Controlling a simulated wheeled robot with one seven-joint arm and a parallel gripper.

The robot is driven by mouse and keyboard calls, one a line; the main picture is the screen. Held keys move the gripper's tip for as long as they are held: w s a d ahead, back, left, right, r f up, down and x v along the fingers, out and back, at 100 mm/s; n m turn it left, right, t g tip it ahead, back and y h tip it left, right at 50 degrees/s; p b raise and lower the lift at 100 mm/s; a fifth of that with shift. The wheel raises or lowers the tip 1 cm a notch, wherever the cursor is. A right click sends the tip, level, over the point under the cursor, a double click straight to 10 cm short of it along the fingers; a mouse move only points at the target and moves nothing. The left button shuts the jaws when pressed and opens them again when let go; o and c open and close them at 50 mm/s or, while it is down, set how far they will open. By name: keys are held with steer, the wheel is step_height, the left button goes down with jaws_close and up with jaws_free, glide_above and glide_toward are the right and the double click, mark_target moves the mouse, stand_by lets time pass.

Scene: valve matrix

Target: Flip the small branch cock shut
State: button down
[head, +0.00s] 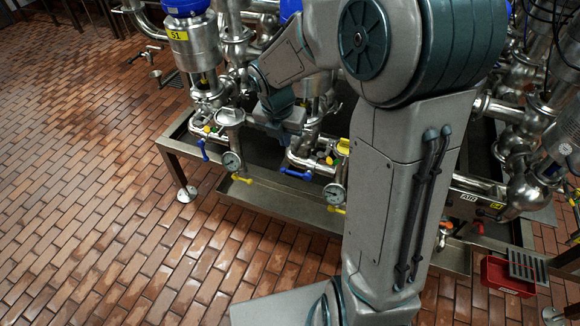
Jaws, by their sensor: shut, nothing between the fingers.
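Several small cocks show, and I cannot tell which is the branch cock. One has a blue lever (203,150) hanging down at the left pipe, and another has a blue lever (296,174) lying nearly level at the middle. Small yellow handles, one at the left (242,179) and one at the middle (337,210), sit below the gauges. My gripper (282,126) is among the pipes between the left and middle branches, above the drip tray. It is shut and empty; its fingertips are hard to make out, and I cannot tell if it touches anything.
Pressure gauges (231,161) stand in front of the pipes. A steel drip tray (275,211) runs below them. A blue-topped valve actuator (190,45) rises at the left. A red bin (507,276) is at lower right. The brick floor (95,190) is clear at left.

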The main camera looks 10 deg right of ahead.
mark_target(296, 174)
step_height(296, 174, down, 14)
steer(key=w+d+b, duration=0.2)
steer(key=b, duration=0.1)
steer(key=shift+r, duration=0.15)
